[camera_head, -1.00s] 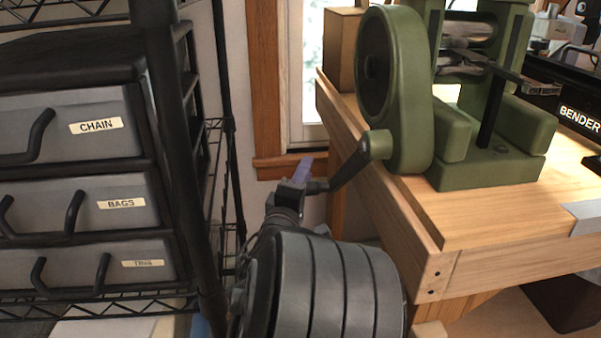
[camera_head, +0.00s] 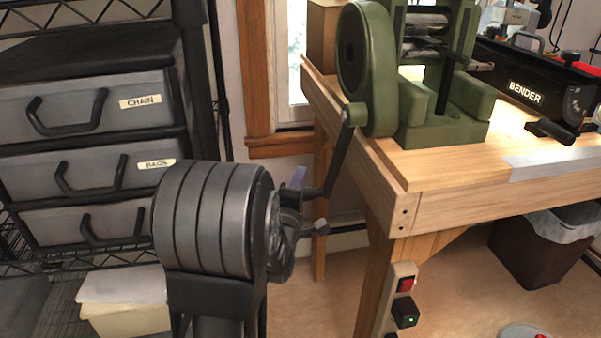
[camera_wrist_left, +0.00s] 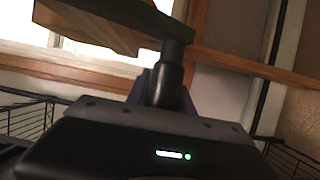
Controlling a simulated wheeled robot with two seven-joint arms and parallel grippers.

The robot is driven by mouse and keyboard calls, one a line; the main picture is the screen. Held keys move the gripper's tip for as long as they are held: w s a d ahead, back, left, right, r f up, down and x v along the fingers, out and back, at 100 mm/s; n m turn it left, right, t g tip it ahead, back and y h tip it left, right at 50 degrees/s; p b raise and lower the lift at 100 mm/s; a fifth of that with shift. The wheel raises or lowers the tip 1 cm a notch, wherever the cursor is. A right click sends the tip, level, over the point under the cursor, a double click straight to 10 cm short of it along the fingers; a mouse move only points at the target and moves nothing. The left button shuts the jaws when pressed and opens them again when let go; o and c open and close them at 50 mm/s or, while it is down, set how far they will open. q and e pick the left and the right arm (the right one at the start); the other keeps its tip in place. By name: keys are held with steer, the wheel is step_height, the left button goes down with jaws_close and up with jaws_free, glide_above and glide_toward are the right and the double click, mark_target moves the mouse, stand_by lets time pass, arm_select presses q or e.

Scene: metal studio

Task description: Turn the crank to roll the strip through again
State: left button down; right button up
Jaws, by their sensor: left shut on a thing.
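The green rolling mill (camera_head: 382,75) stands on the wooden bench, with a large round housing on its left side and steel rollers (camera_head: 425,22) in its frame. Its dark crank (camera_head: 338,155) hangs below the hub, slanting down and a little left past the bench edge. My left gripper (camera_head: 300,188) is shut on the crank's handle at the lower end. In the left wrist view the dark handle (camera_wrist_left: 166,84) stands up between the jaws, with the crank arm above it. I cannot make out the strip clearly. My right gripper is not in view.
The wooden bench (camera_head: 450,165) has its left corner just right of the crank. A rack with labelled drawers (camera_head: 85,105) stands close on the left. The bender (camera_head: 530,90) is at the right. A bin (camera_head: 545,250) stands beneath the bench.

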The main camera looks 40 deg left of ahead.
arm_select(q)
steer(key=shift+s+a+f+g, duration=0.25)
steer(key=shift+s+f+g, duration=0.1)
steer(key=shift+f, duration=0.1)
steer(key=c, duration=1.4)
jaws_free()
steer(key=shift+a+f, duration=0.1)
steer(key=shift+c, duration=0.2)
steer(key=o, duration=0.3)
steer(key=shift+w+r, duration=0.1)
steer(key=shift+r, duration=0.1)
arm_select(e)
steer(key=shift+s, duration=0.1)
